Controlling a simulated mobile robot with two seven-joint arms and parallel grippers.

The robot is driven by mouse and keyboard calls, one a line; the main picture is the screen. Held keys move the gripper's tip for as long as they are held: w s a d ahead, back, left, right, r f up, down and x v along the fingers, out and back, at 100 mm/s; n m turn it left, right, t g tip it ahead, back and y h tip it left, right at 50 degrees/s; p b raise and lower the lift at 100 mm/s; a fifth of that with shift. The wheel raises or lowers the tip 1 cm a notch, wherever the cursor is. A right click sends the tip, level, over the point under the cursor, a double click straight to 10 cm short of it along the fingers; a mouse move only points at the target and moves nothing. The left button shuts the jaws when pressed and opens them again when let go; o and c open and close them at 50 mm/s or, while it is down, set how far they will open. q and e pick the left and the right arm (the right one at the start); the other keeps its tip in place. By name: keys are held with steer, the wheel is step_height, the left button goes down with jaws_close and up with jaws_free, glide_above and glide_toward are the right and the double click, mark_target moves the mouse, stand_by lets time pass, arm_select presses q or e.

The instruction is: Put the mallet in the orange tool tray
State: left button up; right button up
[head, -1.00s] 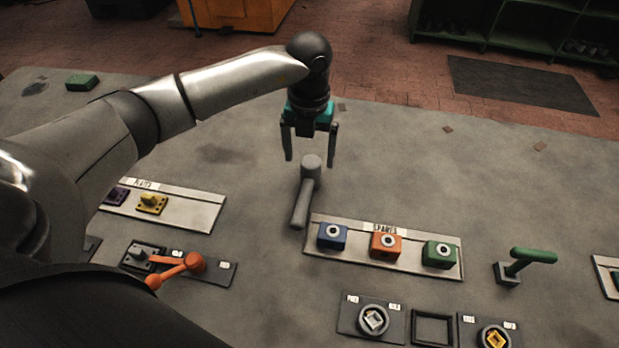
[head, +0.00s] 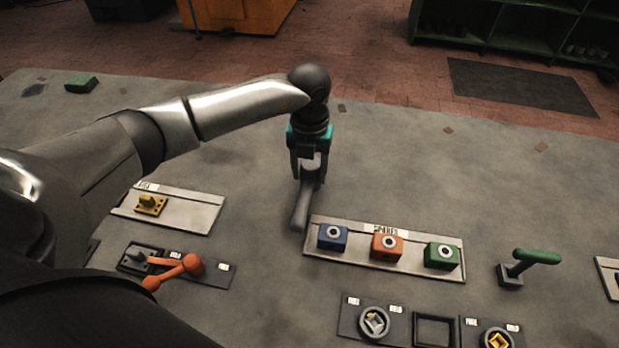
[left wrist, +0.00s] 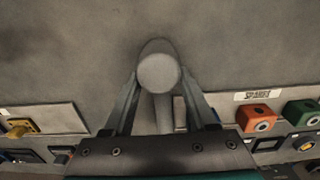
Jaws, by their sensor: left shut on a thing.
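The grey mallet (head: 301,210) lies on the grey table, its handle pointing toward me. My left gripper (head: 309,178) is shut on it near the head end, and the fingers partly cover it in the head view. In the left wrist view the round mallet head (left wrist: 158,72) sits between the two fingers, with the handle running back under the gripper. I cannot tell if the mallet is lifted off the table. No orange tool tray shows in these frames. My right gripper is not in view.
A spares rack (head: 318,258) with blue, orange and green blocks stands just right of the mallet handle. A plate rack (head: 195,212) and an orange lever (head: 178,270) are at left, a green lever (head: 535,257) at right.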

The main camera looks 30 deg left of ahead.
arm_select(q)
jaws_close()
steer(key=shift+w+r, duration=0.1)
steer(key=shift+r, duration=0.1)
stand_by(0.5)
